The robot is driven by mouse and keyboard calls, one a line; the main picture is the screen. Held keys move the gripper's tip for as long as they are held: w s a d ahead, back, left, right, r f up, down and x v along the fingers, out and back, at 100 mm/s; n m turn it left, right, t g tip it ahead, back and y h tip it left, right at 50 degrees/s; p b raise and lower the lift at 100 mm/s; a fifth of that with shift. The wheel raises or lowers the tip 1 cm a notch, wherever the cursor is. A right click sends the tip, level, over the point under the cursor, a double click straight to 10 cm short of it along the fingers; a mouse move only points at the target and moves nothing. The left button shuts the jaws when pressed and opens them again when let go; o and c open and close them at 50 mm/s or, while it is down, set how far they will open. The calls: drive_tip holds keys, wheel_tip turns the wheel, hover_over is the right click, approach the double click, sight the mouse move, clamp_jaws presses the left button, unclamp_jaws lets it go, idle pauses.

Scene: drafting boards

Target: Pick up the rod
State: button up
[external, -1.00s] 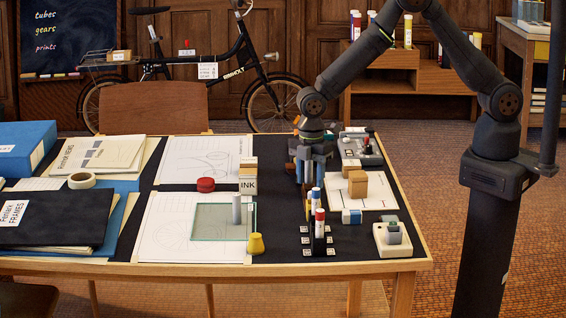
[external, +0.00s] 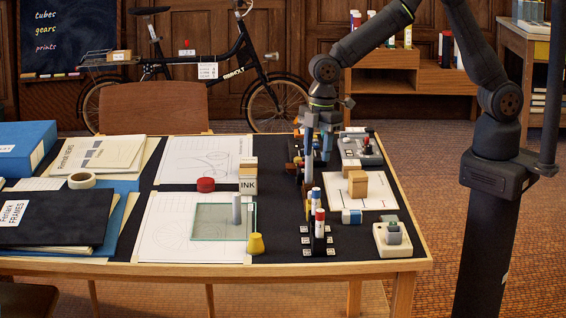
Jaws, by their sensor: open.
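A grey upright cylinder (external: 236,209), which looks like the rod, stands on a greenish glass sheet (external: 210,232) over the front drawing. My gripper (external: 311,158) is open and points down over the right part of the table, behind the marker rack. It is well to the right of the cylinder and farther back, apart from it. The fingertips overlap small dark and coloured items behind them, so the gap between them is hard to make out.
A rack of capped tubes (external: 318,228) stands in front of my gripper. A yellow weight (external: 256,243), an INK box (external: 248,178) and a red round tin (external: 206,185) surround the glass sheet. Cardboard boxes (external: 357,184) and a switch block (external: 392,238) are at right.

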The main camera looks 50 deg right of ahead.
drive_tip(key=f, duration=0.3)
drive_tip(key=a+f, duration=0.1)
drive_tip(key=f, duration=0.7)
drive_tip(key=shift+w+a, duration=0.1)
drive_tip(key=shift+a, duration=0.1)
clamp_jaws()
